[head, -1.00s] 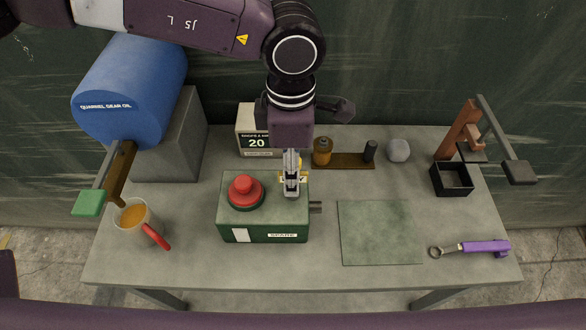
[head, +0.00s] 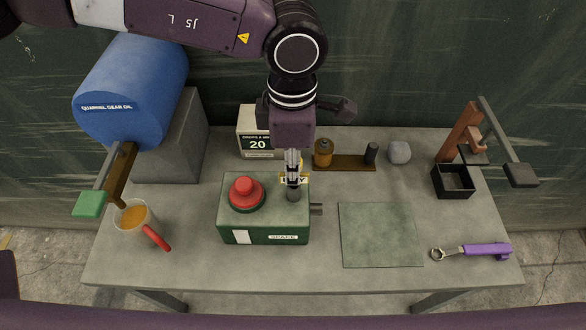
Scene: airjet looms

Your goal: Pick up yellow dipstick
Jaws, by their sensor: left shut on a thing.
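The green gearbox (head: 264,229), marked SPARE, stands on the table with a red button on top. A dark round fitting (head: 294,195) is on its top at the right. My left gripper (head: 293,168) points down over that fitting and is shut. Small yellow bits of the dipstick (head: 304,175) show beside its fingertips; the fingers hide most of it. I cannot tell whether the dipstick's lower end is still in the gearbox. My right gripper is not in view.
A blue oil drum (head: 130,95) with a tap stands left, above a jug (head: 134,216) of amber liquid. A small block calendar (head: 255,144), a wooden rack (head: 350,163) and an open black box (head: 453,192) stand behind and right. A green mat (head: 380,235) lies bare beside a purple-handled wrench (head: 486,250).

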